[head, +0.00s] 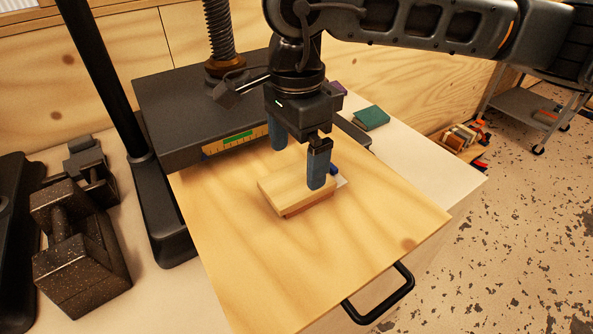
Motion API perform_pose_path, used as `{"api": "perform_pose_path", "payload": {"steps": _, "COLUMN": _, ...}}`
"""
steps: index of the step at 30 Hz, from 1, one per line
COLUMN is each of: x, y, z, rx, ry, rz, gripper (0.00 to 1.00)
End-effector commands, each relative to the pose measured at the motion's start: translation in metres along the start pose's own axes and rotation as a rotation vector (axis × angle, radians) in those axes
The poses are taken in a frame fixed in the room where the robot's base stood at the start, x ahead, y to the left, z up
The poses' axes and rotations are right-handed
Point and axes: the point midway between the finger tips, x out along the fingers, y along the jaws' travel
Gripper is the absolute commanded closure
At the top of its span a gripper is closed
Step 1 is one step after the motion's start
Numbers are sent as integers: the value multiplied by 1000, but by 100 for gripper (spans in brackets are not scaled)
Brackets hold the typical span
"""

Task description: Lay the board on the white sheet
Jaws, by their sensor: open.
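A pale wooden board (283,193) lies flat on the larger plywood panel (250,260), with a darker reddish-brown edge showing under its front side. My gripper (298,167) points down over the board with its two blue fingers apart. The near finger overlaps the board's right part in the picture; the far finger shows behind the board. I cannot tell whether either finger touches it. A small white patch (342,181) shows at the board's right end; it may be the white sheet, mostly hidden. A small blue thing sits beside it, partly behind the near finger.
A dark press-like block (170,105) with a threaded screw (219,35) stands behind the panel. Dark speckled metal blocks (75,250) are at left. A green book-like block (371,118) lies at back right. A black handle (385,300) sticks out in front. The panel's front is clear.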

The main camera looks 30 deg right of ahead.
Motion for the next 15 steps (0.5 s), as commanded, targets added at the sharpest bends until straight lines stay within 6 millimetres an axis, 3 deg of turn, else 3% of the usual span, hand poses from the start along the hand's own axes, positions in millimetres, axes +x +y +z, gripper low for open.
{"api": "perform_pose_path", "payload": {"steps": 9, "x": -59, "y": 0, "z": 0, "rx": 0, "ry": 1, "rz": -2, "gripper": 0}}
{"api": "perform_pose_path", "payload": {"steps": 15, "x": -76, "y": 0, "z": 0, "rx": 0, "ry": 0, "rz": -1, "gripper": 0}}
